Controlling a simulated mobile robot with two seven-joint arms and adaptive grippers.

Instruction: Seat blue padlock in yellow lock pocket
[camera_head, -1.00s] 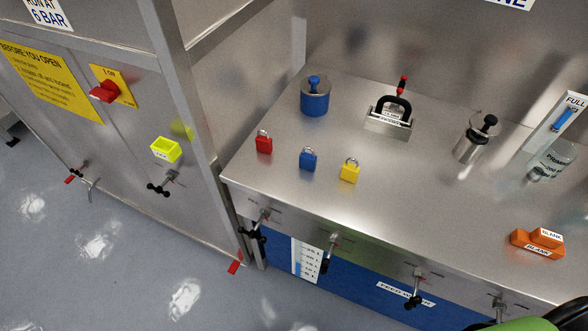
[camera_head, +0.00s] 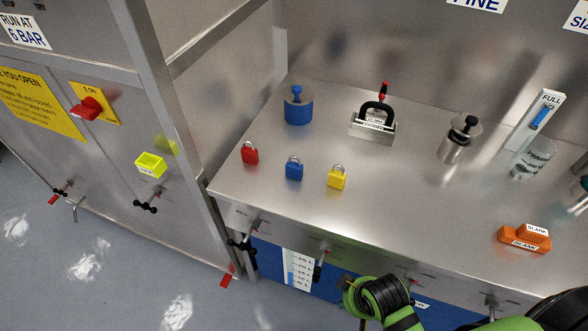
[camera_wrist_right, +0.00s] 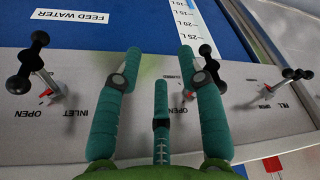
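The blue padlock (camera_head: 294,168) stands upright on the steel bench top, between the red padlock (camera_head: 249,153) and the yellow padlock (camera_head: 337,177). The yellow lock pocket (camera_head: 150,165) is an open-topped box on the steel cabinet front at the left, and it looks empty. My right arm comes in at the bottom right of the head view, below the bench's front edge. In the right wrist view my right gripper (camera_wrist_right: 160,72) has its teal fingers spread with nothing between them. It faces the valve panel. My left gripper is not in view.
On the bench (camera_head: 400,205) stand a blue canister (camera_head: 298,107), a black-handled block (camera_head: 373,123), a steel pot (camera_head: 458,141) and an orange block (camera_head: 524,239). Valve handles (camera_head: 242,242) stick out below the front edge. The bench is clear in front of the padlocks.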

